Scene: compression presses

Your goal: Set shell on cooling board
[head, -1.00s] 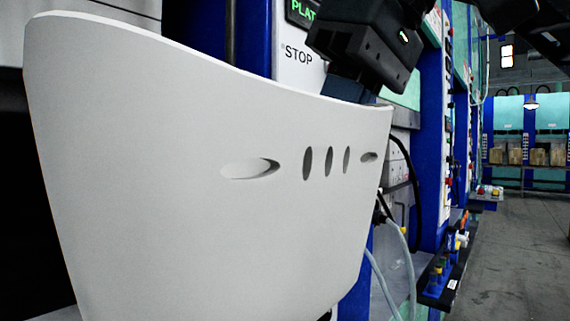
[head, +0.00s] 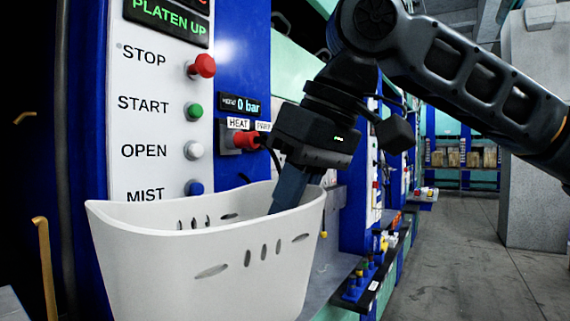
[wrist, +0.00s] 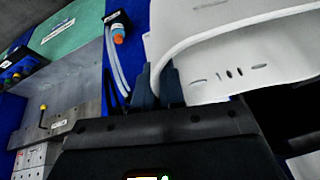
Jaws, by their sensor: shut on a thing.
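The shell is a white, curved, open-topped basket with oval slots (head: 175,275), in the lower middle of the head view; it fills the upper right of the wrist view (wrist: 215,45). My gripper (head: 284,205) reaches down at the shell's right end. In the wrist view my two dark fingers (wrist: 158,80) straddle the shell's wall at the rim, shut on it. The shell hangs upright with its opening up; its underside is cut off by the picture's bottom edge. I cannot identify the cooling board for sure; a flat grey surface (wrist: 85,85) lies left of the fingers in the wrist view.
A white press panel (head: 150,85) with red, green, white and blue buttons stands just behind the shell. A red knob (head: 245,140) is close to my gripper. A dark press opening is at left, with a yellow handle (head: 43,260). Open floor (head: 450,270) lies at right.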

